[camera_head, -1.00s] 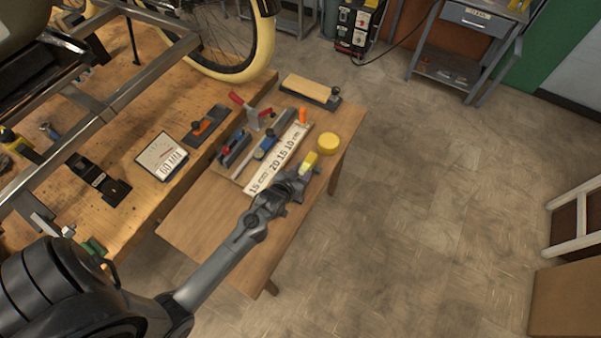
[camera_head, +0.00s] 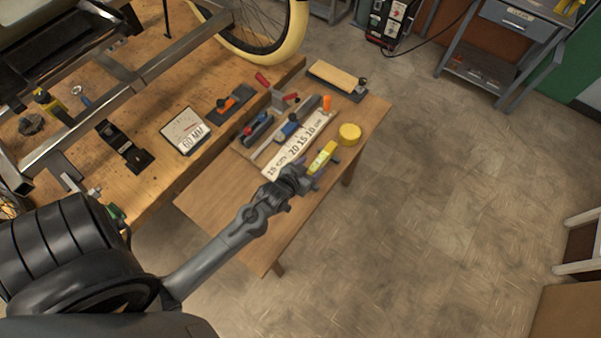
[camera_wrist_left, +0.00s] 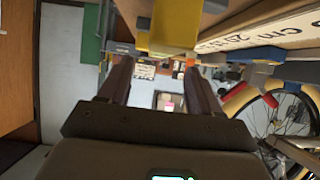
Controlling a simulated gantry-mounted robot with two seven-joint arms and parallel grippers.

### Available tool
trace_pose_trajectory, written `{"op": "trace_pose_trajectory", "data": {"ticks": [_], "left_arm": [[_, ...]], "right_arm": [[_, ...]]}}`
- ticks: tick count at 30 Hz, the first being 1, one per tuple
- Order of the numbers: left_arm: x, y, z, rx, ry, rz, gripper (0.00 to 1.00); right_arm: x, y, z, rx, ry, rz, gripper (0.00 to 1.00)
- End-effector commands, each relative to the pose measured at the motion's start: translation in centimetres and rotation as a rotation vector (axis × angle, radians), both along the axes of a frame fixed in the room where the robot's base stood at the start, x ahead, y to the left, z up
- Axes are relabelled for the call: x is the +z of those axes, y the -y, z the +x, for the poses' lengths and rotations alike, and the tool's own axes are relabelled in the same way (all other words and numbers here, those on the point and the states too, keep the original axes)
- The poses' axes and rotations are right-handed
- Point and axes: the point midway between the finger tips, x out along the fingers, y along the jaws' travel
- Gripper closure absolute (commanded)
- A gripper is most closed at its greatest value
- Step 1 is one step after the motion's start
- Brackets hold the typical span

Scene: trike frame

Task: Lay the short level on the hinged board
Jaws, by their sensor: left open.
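The short level (camera_head: 322,157) is a small yellow bar at the right edge of the small wooden table, beside a pale board with printed numbers (camera_head: 280,165). That board appears to be the hinged board; its hinge cannot be made out. The level looks apart from the board's face. My left gripper (camera_head: 303,182) is open at the level's near end. In the left wrist view, a yellow block (camera_wrist_left: 175,25), seemingly the level, shows at the top, above and beyond my two spread fingers (camera_wrist_left: 160,85). Nothing shows held between them. My right gripper is not in view.
A yellow round (camera_head: 349,134) stands right of the board. A blue-and-grey tool (camera_head: 288,129), an orange-tipped piece (camera_head: 327,104) and a sanding-block-like tool (camera_head: 337,80) lie behind or left. The small table's near-left part (camera_head: 225,205) is clear. The workbench with the metal frame adjoins left.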

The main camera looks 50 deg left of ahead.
Motion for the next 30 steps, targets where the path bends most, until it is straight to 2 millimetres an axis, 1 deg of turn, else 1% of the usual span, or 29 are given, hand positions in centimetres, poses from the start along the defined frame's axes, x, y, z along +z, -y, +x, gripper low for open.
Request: {"op": "trace_pose_trajectory", "data": {"ticks": [1, 6, 11, 14, 17, 20, 25, 30], "left_arm": [[0.5, 0.2, -1.0, 0.000, -0.002, 0.000, 0.36], [1.8, 0.7, -3.2, 0.000, -0.002, -0.001, 0.36], [2.5, 1.0, -4.5, -0.002, -0.005, -0.001, 0.36], [3.0, 1.6, -5.2, -0.017, -0.032, -0.006, 0.36], [3.4, 2.8, -6.1, -0.058, -0.106, -0.016, 0.36], [4.0, 4.6, -7.6, -0.117, -0.222, -0.026, 0.36], [5.4, 7.5, -11.8, -0.224, -0.457, -0.023, 0.36], [7.0, 9.1, -16.1, -0.300, -0.647, -0.001, 0.36]], "right_arm": [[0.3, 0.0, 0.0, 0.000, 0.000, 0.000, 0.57], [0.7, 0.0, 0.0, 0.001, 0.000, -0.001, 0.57], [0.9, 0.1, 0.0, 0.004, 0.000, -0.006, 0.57], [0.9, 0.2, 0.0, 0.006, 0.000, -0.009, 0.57], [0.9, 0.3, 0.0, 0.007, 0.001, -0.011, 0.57], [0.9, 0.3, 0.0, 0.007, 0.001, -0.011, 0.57], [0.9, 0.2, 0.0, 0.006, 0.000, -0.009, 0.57], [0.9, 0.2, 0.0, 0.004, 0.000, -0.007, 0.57]]}}
